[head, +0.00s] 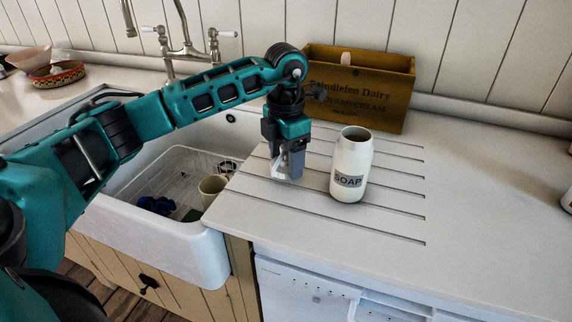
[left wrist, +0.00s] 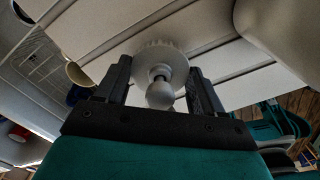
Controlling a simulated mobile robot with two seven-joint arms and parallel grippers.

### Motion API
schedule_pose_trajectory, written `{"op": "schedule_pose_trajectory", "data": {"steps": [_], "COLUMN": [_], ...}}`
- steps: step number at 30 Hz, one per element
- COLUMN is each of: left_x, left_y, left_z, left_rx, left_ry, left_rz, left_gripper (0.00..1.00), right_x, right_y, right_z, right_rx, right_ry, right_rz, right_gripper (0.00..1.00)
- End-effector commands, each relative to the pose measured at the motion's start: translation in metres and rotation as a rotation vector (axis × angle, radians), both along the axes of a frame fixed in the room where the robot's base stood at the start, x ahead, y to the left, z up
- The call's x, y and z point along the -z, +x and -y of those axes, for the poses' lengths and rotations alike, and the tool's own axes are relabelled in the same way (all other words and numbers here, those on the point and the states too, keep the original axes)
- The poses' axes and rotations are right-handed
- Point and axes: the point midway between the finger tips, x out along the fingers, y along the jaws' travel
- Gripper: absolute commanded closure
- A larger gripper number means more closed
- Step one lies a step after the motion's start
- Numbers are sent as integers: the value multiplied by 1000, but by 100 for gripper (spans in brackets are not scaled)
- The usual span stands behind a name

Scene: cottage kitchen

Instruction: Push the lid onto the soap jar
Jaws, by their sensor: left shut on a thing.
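The white soap jar (head: 350,165) stands upright on the grooved worktop, its dark label reading SOAP and its top open. My left gripper (head: 287,170) is just left of the jar, pointing down over the worktop. It is shut on the lid (head: 278,163), a small pale part of which shows beside the fingers. In the left wrist view the lid (left wrist: 160,57) is a round white disc with a ribbed rim, its knob (left wrist: 160,93) between the fingers. A pale rounded shape at the upper right there looks like the jar (left wrist: 285,28). My right gripper is in neither view.
A wooden crate (head: 358,92) stands behind the jar against the wall. The white sink (head: 150,245) lies left, holding a rack and a beige mug (head: 212,188); a tap (head: 185,45) rises behind. The worktop (head: 480,200) right of the jar is clear.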

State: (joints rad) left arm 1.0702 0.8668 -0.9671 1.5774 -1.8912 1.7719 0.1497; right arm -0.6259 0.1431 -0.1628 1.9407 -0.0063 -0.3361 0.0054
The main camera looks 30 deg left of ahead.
Motion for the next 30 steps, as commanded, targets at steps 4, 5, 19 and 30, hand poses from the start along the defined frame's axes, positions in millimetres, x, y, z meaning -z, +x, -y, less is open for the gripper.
{"op": "schedule_pose_trajectory", "data": {"steps": [4,5,19,30], "left_x": [-37,-47,-163,-176], "left_y": [1,2,0,0], "left_z": [0,0,-1,0], "left_rx": [0,-1,-1,-2], "left_ry": [0,0,1,0], "left_rz": [8,10,4,1], "left_gripper": [61,61,61,61], "right_x": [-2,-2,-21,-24], "right_y": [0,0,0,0], "right_z": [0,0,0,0], "right_rx": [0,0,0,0], "right_ry": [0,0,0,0], "right_rz": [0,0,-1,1], "right_gripper": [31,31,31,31]}}
